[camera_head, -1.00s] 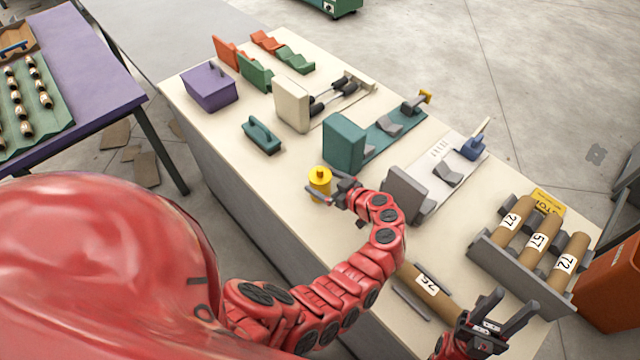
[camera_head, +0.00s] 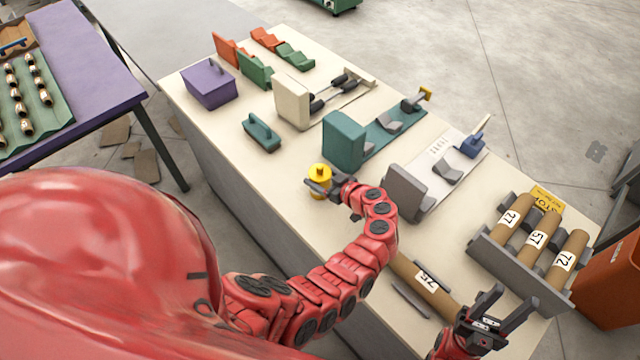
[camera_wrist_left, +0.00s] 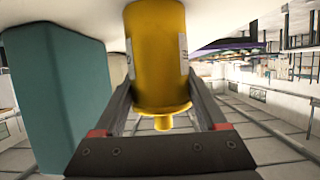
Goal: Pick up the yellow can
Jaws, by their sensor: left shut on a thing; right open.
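The yellow can (camera_head: 320,173) has a narrow yellow top and is upright near the front edge of the pale bench in the head view. My left gripper (camera_head: 318,187) is shut on the can, with a finger on either side. In the left wrist view the can (camera_wrist_left: 157,55) fills the space between the two dark fingers of my left gripper (camera_wrist_left: 160,100), and white label patches show on its sides. I cannot tell whether the can's base touches the bench. My right gripper (camera_head: 497,312) is open and empty at the lower right, beside the cardboard tube marked 75 (camera_head: 427,281).
A teal machine (camera_head: 344,140) and a grey machine (camera_head: 405,190) stand behind the can. A teal handled block (camera_head: 262,132) and a purple box (camera_head: 208,85) are to its left. A grey rack (camera_head: 505,262) holds numbered tubes at right. The bench front between can and tube is partly clear.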

